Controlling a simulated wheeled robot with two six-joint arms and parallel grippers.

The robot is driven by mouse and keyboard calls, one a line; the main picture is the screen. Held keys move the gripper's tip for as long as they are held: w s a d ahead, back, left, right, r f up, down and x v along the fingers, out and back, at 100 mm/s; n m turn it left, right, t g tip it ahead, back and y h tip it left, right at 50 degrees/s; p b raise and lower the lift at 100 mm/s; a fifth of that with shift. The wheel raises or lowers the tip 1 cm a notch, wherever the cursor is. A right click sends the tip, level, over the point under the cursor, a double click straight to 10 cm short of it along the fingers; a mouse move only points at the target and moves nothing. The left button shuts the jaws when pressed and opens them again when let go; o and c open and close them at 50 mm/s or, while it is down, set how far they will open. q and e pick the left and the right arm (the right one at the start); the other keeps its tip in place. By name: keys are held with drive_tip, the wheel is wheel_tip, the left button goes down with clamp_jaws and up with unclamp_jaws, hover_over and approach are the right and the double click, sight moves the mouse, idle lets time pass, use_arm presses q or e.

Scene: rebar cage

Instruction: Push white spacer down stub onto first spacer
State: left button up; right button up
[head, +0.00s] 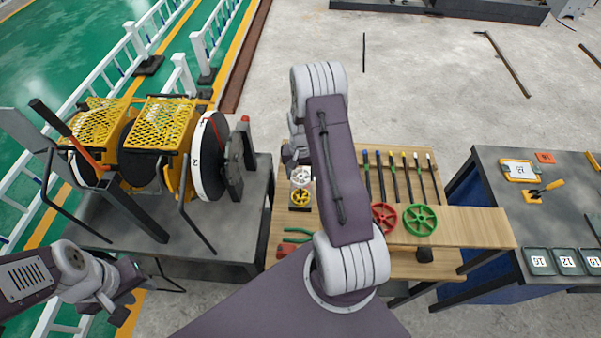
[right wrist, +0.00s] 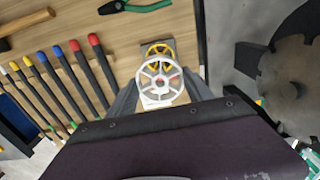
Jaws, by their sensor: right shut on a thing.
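The white spacer (right wrist: 160,82), a spoked wheel, sits between the two grey fingers of my right gripper (right wrist: 160,95), which is shut on it. In the head view the white spacer (head: 301,175) shows just beside my right arm. The yellow spacer (head: 300,197) is close by on the wooden table; in the right wrist view it (right wrist: 159,50) shows partly behind the white one. The stub is hidden, so I cannot tell how far apart the spacers are along it. My left gripper (head: 126,299) is at the lower left, away from the spacers; its jaw opening is unclear.
The wooden table (head: 470,228) holds a red wheel (head: 384,217), a green wheel (head: 421,220), several colour-tipped bars (head: 394,178) and red-green pliers (head: 294,238). A dark bench with reels (head: 208,158) stands left. Another dark table (head: 500,205) with trays stands right.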

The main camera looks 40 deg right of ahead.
sight(301, 191)
wheel_tip(301, 191, down, 3)
drive_tip(key=shift+r+b, duration=0.2)
drive_tip(key=shift+b, duration=0.5)
drive_tip(key=shift+w+f, duration=0.1)
drive_tip(key=shift+f, duration=0.15)
drive_tip(key=shift+f+b, duration=3.5)
drive_tip(key=shift+f, duration=0.7)
drive_tip(key=o, duration=1.6)
drive_tip(key=shift+o, duration=0.2)
